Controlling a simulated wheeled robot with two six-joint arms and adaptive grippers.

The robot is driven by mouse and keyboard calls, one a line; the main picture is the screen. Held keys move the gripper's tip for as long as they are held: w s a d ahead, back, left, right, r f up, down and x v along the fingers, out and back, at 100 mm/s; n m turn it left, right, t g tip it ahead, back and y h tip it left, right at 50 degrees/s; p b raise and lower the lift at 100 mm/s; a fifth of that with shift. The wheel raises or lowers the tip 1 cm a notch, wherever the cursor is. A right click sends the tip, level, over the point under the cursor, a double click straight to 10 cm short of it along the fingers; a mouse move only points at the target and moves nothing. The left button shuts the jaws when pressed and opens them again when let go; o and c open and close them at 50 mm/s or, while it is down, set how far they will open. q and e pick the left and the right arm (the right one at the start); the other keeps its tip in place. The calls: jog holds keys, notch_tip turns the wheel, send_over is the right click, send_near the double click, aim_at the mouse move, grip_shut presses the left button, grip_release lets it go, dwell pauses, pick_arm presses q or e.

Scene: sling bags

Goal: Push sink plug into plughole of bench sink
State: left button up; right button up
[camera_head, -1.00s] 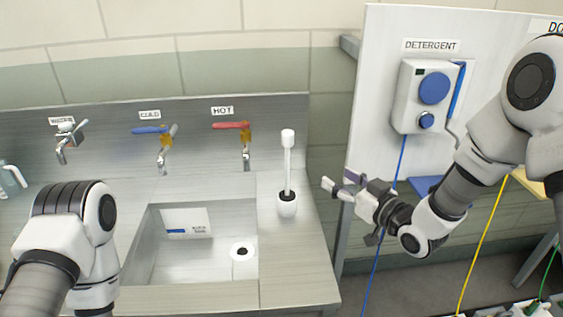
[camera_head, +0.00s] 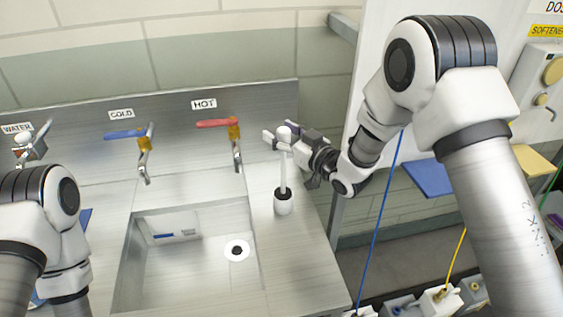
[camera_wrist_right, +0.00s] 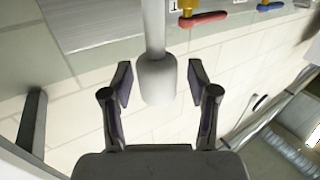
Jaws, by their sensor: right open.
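A white stick with a thick knob on top (camera_head: 284,134) stands upright in a white holder with a dark rim (camera_head: 284,204), on the ledge right of the basin. I cannot tell whether it is the sink plug. My right gripper (camera_head: 277,142) is at the knob. In the right wrist view the knob (camera_wrist_right: 157,80) lies between the open fingers (camera_wrist_right: 160,88), with gaps both sides. My left arm shows at the left; its gripper is hidden.
Behind the basin are the cold tap (camera_head: 144,152) with a blue lever and the hot tap (camera_head: 237,150) with a red lever. The water tap (camera_head: 25,150) is at the far left. A blue hose (camera_head: 381,215) hangs right of the bench.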

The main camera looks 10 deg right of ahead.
jog(key=shift+s+d, duration=0.2)
jog(key=shift+s+d+r, duration=0.1)
jog(key=c, duration=1)
grip_shut()
